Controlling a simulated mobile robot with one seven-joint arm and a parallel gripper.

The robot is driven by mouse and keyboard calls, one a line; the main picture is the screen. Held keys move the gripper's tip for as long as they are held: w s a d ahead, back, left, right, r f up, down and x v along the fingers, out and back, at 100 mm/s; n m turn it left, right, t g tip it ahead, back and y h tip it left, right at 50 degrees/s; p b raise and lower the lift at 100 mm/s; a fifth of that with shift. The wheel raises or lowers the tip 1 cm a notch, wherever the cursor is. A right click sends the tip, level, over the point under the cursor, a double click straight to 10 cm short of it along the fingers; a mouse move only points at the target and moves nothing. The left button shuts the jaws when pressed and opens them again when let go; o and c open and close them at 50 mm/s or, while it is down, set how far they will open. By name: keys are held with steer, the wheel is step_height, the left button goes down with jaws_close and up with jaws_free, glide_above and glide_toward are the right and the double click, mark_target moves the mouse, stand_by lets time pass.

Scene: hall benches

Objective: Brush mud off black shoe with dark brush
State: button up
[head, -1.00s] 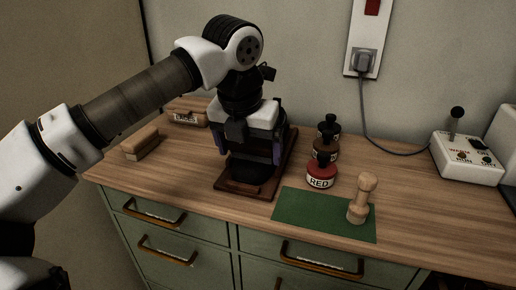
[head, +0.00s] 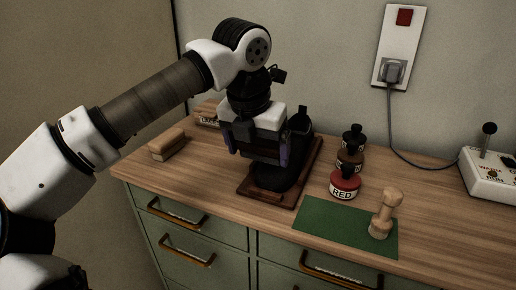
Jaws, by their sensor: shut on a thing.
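The black shoe (head: 278,180) stands on a reddish-brown wooden board (head: 254,190) on the bench. Its tall dark upper part shows to the right of my gripper. My gripper (head: 260,154) is over the shoe's near left part, pointing down, its two fingers on either side of a dark block. The block appears to be the dark brush (head: 262,149), held between the fingers. My gripper hides part of the shoe, and I cannot tell whether the brush touches it. No mud can be made out.
A light wooden brush (head: 168,145) lies left, with a labelled block (head: 207,114) behind it. Right of the board stand several knobbed pots, the front one a red pot (head: 344,185). A wooden stamp (head: 383,215) stands on a green mat (head: 330,228). A switch box (head: 492,172) is far right.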

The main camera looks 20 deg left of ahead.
steer(key=shift+p+v, duration=1.35)
steer(key=shift+v, duration=1.3)
steer(key=p+v, duration=0.2)
steer(key=v, duration=0.1)
